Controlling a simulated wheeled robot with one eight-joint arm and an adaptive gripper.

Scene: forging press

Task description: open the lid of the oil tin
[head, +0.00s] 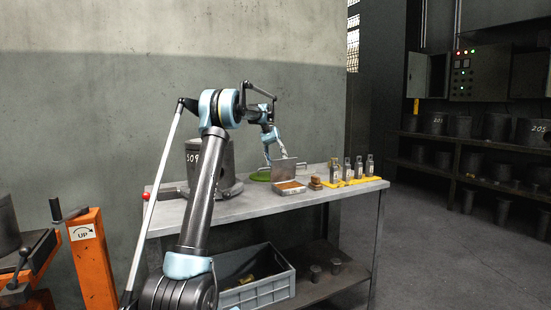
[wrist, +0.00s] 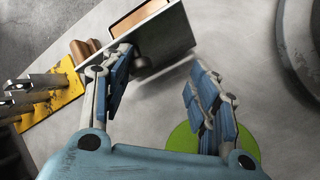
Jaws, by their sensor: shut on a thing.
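The oil tin (head: 291,187) is a shallow metal box on the workbench with a brown inside showing. Its lid (head: 283,170) stands up steeply at the tin's back edge, so the tin is open. My gripper (head: 282,154) is at the top of the lid, behind the tin. In the wrist view, the open tin (wrist: 134,17) is at the top, and the dark lid (wrist: 168,38) reaches down between the fingertips of my gripper (wrist: 160,62). The gripper is shut on the lid; the exact contact is partly hidden by the fingers.
A green disc (head: 259,176) lies behind the tin. A large dark cylinder (head: 207,160) marked 509 stands left. The bench (head: 235,207) is bare in front.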

